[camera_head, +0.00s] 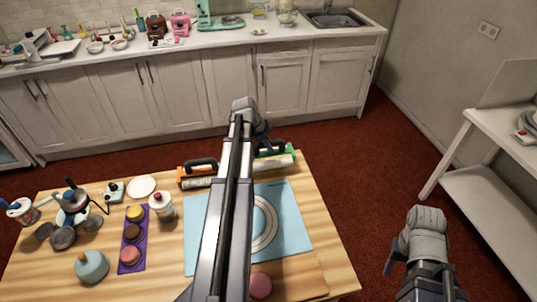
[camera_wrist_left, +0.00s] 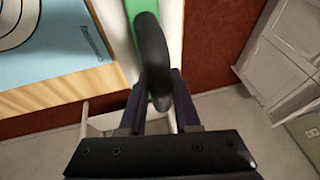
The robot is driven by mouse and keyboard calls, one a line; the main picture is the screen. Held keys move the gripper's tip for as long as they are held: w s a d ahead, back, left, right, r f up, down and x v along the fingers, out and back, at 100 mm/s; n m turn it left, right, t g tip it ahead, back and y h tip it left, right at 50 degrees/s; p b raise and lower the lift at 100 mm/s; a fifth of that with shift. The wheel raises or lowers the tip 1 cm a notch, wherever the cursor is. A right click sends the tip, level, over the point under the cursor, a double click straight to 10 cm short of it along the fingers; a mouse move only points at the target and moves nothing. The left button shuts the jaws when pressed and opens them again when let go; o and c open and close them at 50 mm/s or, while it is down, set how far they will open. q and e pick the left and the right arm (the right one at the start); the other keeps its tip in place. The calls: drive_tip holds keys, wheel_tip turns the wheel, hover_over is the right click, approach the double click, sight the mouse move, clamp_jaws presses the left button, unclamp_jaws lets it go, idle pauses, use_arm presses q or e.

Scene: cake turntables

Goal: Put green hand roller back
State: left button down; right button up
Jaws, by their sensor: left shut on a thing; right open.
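The green hand roller (camera_head: 278,157) is at the back edge of the wooden table, right of the orange roller (camera_head: 197,182). In the head view my left arm hides part of it. In the left wrist view its black handle (camera_wrist_left: 152,55) is between the fingers of my left gripper (camera_wrist_left: 155,105), which is shut on it. I cannot tell whether the roller touches the table. My right gripper (camera_head: 392,262) is open, right of the table over the red floor, with its fingers barely visible and nothing seen in it.
A blue mat (camera_head: 297,225) with printed rings lies on the wooden table (camera_head: 165,275). A purple tray (camera_head: 130,269) with round cakes, a white jar (camera_head: 162,205) and a teal dome (camera_head: 91,267) stand at left. A white shelf (camera_head: 489,180) stands at right. Red floor is clear behind the table.

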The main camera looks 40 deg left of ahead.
use_arm(q)
drive_tip(key=shift+f+b, duration=1.8)
drive_tip(key=shift+f, duration=0.1)
drive_tip(key=shift+r, duration=0.1)
